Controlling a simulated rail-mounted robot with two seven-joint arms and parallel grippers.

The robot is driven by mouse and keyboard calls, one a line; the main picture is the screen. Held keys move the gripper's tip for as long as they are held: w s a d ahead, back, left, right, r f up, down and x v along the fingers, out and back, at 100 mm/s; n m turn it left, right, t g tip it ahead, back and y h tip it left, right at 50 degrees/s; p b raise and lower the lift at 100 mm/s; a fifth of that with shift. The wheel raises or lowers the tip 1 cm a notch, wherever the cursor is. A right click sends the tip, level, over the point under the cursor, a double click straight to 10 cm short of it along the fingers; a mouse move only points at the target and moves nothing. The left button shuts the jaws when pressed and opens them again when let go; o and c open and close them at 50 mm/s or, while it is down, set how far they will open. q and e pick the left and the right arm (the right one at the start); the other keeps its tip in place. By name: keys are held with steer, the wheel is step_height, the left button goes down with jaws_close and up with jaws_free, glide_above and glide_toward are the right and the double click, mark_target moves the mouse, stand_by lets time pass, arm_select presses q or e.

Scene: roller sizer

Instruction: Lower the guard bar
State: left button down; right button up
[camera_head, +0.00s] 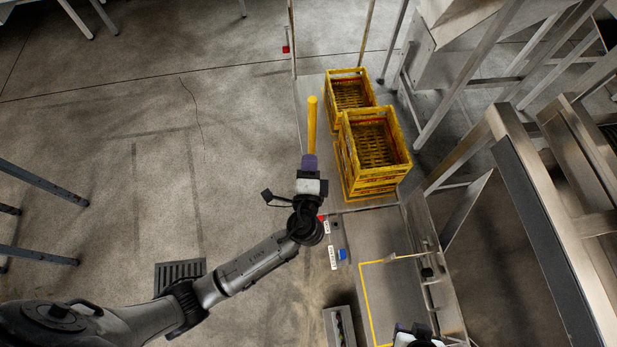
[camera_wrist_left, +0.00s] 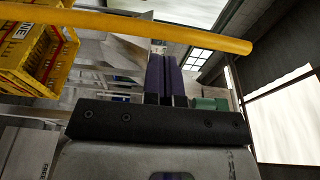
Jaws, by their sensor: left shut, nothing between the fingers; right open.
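The guard bar is a yellow round bar (camera_head: 311,125) at the left edge of the bench, beside the yellow crates. In the left wrist view the bar (camera_wrist_left: 130,27) crosses the top of the picture, its free end at the right. My left gripper (camera_head: 309,162) has purple fingers, shut and empty, at the near end of the bar in the head view. The fingers (camera_wrist_left: 164,75) also show below the bar in the wrist view; I cannot tell whether they touch it. The fingers hide the bar's near end in the head view. My right gripper (camera_head: 415,338) is partly cut off at the bottom edge and is open.
Yellow crates (camera_head: 403,170) stand right of the bar, with another crate (camera_head: 363,76) behind. A blue part (camera_head: 342,254) and a yellow-outlined area (camera_head: 371,300) lie nearer on the bench. Metal frames (camera_head: 530,190) stand at the right. The floor at left is open.

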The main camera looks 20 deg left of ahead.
mark_target(311, 137)
arm_select(q)
steer(key=shift+x, duration=2.65)
